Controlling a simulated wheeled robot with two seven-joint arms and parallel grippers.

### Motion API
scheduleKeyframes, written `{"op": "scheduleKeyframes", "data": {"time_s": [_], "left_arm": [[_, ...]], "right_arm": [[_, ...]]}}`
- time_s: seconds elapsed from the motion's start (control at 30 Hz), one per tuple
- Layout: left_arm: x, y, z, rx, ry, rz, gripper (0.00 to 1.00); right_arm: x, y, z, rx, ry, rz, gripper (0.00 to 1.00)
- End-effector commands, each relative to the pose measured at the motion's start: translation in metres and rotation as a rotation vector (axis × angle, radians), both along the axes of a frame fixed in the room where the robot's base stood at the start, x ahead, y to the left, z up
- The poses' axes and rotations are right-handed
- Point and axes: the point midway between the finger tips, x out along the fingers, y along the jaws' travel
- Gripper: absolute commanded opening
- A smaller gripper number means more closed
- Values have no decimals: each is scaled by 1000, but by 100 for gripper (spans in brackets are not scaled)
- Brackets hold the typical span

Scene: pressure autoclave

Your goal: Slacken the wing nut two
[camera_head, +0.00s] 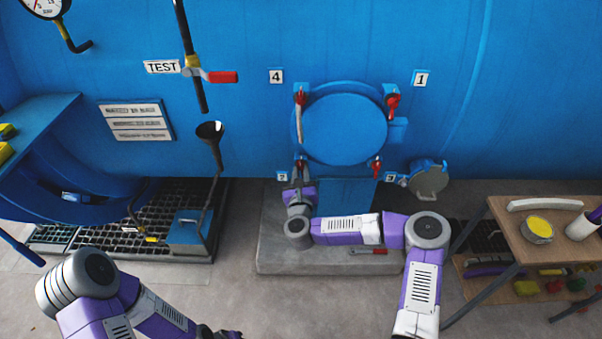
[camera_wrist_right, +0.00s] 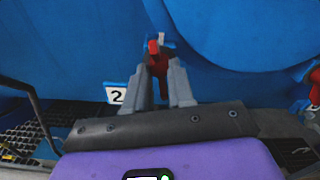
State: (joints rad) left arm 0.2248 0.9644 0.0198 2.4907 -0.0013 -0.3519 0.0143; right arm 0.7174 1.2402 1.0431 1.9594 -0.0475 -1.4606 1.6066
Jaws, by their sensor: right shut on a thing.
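The round blue hatch (camera_head: 345,124) is on the blue vessel wall, with red wing nuts at its rim. Wing nut two (camera_head: 300,163) is at the hatch's lower left, beside the "2" label (camera_head: 282,176). My right gripper (camera_head: 298,177) reaches up to it from below. In the right wrist view, the red wing nut (camera_wrist_right: 157,60) stands between the two grey fingers, and the right gripper (camera_wrist_right: 161,78) is shut on it.
A wooden table (camera_head: 510,225) with a yellow-topped tin (camera_head: 537,229) stands at the right. A metal grate and blue box (camera_head: 189,228) are at the left. The middle floor is clear.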

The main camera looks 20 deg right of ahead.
Motion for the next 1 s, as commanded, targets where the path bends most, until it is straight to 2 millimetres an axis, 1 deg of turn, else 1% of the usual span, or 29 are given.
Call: {"op": "scheduleKeyframes", "data": {"time_s": [0.2, 0.47, 1.0], "left_arm": [[0, 0, 5, 0, 0, 0, 43], [0, 0, 6, 0, 0, 0, 43], [0, 0, -3, 0, 0, 0, 43]], "right_arm": [[0, 0, 1, -201, 57, 1, 0], [0, 0, 1, -439, 125, 0, 0], [-1, -1, 1, -931, 268, -1, 0]]}}
